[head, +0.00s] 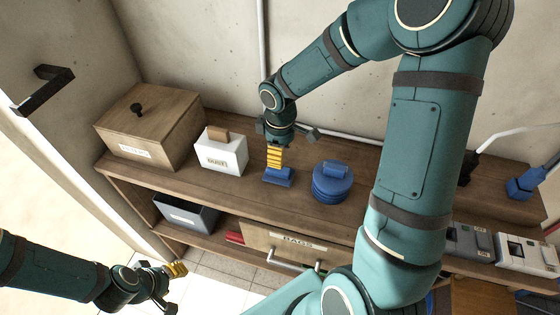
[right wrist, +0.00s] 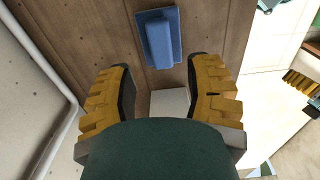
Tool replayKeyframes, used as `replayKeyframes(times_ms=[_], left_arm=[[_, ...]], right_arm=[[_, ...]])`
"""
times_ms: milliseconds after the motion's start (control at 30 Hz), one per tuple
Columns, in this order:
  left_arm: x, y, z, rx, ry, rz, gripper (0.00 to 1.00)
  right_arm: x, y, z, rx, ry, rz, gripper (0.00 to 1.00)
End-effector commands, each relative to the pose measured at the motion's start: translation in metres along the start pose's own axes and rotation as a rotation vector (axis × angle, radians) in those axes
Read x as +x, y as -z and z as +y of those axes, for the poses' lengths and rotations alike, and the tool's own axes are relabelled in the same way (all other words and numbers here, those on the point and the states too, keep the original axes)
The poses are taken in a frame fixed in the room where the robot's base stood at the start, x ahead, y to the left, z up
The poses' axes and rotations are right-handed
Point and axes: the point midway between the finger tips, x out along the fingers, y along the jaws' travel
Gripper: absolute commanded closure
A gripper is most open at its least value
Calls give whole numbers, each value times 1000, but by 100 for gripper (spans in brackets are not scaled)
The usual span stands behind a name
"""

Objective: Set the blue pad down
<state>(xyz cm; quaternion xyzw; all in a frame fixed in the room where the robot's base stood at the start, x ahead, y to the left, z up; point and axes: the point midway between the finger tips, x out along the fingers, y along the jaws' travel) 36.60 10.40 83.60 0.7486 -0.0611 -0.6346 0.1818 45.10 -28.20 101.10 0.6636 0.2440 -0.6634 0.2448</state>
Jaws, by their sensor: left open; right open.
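The blue pad (head: 279,178), a flat plate with a raised block on top, lies on the wooden shelf top. It also shows in the right wrist view (right wrist: 176,47), flat on the boards just beyond the fingertips. My right gripper (head: 274,166) points down at the pad in the head view. In the right wrist view its yellow fingers (right wrist: 161,75) are spread, with nothing between their pads; whether a fingertip touches the pad I cannot tell. My left gripper (head: 181,269) is at the lower left, in front of the shelf, away from the pad, and empty.
A white labelled box (head: 221,153) with a brown block stands left of the pad, and a wooden lidded box (head: 149,128) further left. A round blue container (head: 332,184) stands close right. Below are a grey bin (head: 186,215) and a drawer labelled BAGS (head: 290,243).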

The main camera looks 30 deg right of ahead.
Motion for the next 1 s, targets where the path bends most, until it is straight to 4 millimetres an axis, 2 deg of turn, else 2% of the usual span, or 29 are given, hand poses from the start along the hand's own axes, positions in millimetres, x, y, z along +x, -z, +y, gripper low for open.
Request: replayKeyframes(times_ms=[33,100,300,1000], left_arm=[[-3,0,1,0,-1,0,51],[-5,0,2,0,-1,0,51],[-7,1,2,0,-2,-1,51],[-7,1,2,0,-2,-1,51]], right_arm=[[-11,0,0,0,-3,3,49],[-22,0,0,0,-2,3,49],[-39,0,0,-1,0,0,49],[-42,0,0,-1,1,0,49]])
